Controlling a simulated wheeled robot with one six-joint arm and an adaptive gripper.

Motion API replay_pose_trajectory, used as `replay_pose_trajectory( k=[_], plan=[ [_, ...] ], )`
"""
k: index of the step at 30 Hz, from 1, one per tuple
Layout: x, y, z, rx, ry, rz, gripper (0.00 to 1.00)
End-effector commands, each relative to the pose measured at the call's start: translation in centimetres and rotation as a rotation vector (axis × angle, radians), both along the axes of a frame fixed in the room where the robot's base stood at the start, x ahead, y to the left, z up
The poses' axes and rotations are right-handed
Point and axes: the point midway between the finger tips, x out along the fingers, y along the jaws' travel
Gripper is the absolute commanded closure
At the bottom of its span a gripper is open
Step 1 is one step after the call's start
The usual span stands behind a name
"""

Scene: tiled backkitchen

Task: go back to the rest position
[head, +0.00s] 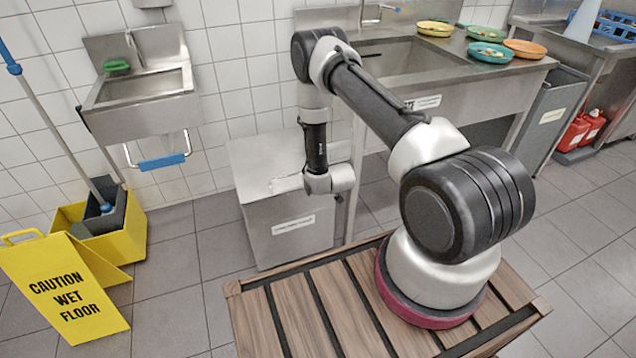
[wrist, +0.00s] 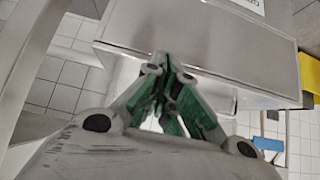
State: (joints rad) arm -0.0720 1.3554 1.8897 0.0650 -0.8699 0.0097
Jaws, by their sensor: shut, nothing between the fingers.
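My gripper (wrist: 167,65) is in the middle of the wrist view, its grey fingers with green pads drawn together and nothing between them. The forearm hangs down from the raised elbow. The steel cabinet (wrist: 205,45) lies behind the fingertips in the wrist view; I cannot tell how large the gap is.
A steel sink counter (head: 480,68) with several bowls stands behind my arm. A small wall sink (head: 140,112) is at the left. A yellow wet-floor sign (head: 62,288) and a mop bucket (head: 125,235) stand on the left floor. Open tiled floor (head: 180,290) lies between.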

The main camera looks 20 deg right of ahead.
Motion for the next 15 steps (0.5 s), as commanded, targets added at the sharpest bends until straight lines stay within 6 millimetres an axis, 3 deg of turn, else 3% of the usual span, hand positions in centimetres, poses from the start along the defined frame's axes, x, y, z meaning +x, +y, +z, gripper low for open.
replay_pose_trajectory(
  k=[9, 15],
  plan=[
    [-5.1, 0.0, -1.8, -0.001, 0.000, 0.001, 1.00],
    [-6.1, 0.0, -2.1, 0.000, -0.002, 0.000, 1.00]
  ],
)
